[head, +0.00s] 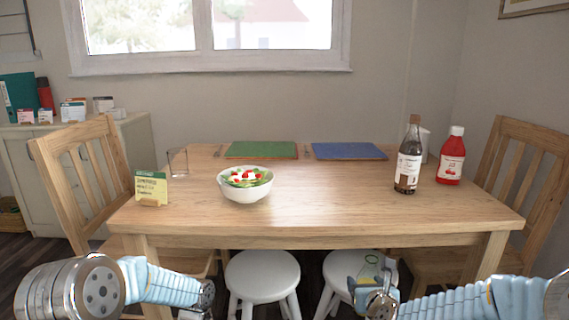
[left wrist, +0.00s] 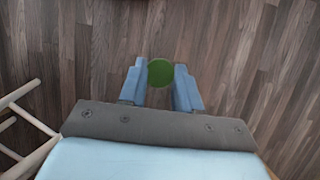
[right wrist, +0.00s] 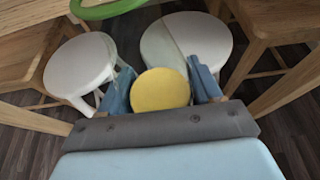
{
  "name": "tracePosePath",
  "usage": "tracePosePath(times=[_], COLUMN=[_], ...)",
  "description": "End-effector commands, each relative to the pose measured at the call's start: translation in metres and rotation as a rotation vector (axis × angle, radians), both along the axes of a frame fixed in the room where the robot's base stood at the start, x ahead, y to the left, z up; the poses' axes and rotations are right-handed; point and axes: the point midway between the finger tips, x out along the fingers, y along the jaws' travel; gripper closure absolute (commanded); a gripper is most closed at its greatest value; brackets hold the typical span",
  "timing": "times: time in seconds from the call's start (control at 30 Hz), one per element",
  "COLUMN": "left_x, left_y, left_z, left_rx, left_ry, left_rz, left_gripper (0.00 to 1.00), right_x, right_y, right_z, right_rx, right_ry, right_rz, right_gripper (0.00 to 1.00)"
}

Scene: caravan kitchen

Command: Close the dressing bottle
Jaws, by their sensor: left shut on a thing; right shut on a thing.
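My right gripper (right wrist: 160,90) is shut on a clear bottle with a yellow round area (right wrist: 160,89) between the fingers, which I take as the dressing bottle. In the head view the bottle (head: 370,270) shows below the table's front edge, above my right gripper (head: 376,302). A green ring (right wrist: 108,9) at the top of the right wrist view looks like its rim; it is partly cut off. My left gripper (left wrist: 160,85) is shut on a round green cap (left wrist: 161,72), over the floor. The cap is apart from the bottle and hidden in the head view.
The wooden table (head: 310,205) holds a salad bowl (head: 245,184), a dark corked bottle (head: 408,165), a red bottle (head: 451,160), a glass (head: 177,162) and a card (head: 151,187). Stools (head: 262,272) stand below. Its front middle is clear.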

Motion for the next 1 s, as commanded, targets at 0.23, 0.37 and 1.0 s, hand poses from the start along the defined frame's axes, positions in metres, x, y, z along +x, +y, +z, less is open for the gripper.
tracePosePath(times=[0.23,0.37,1.0], left_x=[0.000,0.000,0.000], left_y=[0.000,0.000,0.000], left_z=[0.007,0.006,0.007], left_rx=[0.000,0.000,0.000], left_ry=[0.001,0.001,0.000], left_rz=[0.000,0.000,0.000], left_gripper=[0.95,0.95,0.95], right_x=[0.000,0.000,-0.029], right_y=[0.000,0.000,0.054], right_z=[0.008,0.007,-0.046], right_rx=[0.000,0.000,0.002], right_ry=[-0.001,-0.002,0.007], right_rz=[0.000,0.000,0.240], right_gripper=[0.98,0.98,0.98])
